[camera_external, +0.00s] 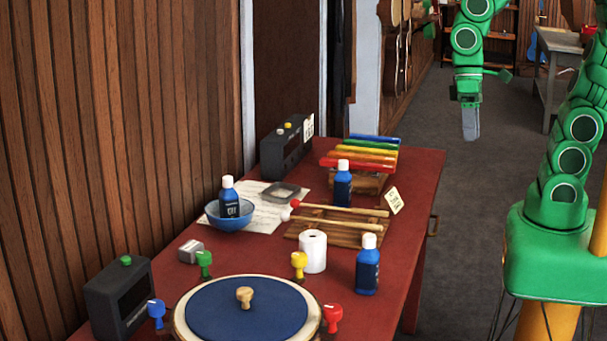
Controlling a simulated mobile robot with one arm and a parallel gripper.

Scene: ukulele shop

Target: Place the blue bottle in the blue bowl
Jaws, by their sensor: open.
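The blue bowl (230,223) stands on the red table near the wall. One blue bottle (229,205) with a white cap is upright in the bowl, its lower part hidden by the rim. A second blue bottle (342,188) with a white cap stands by the xylophone. A third blue bottle (367,268) with a white cap stands near the table's right edge. My gripper (471,124) points down in the air, apart from the bottles and bowl, right of the table in the picture. It is open, with nothing seen in it.
A white roll (313,251), mallets (340,222) on a wooden board and a coloured xylophone (365,152) crowd the table (415,195). Several stamps surround a round drum (240,311) in front. Dark boxes (122,298) stand along the wall side. The floor (460,205) right of the table looks clear.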

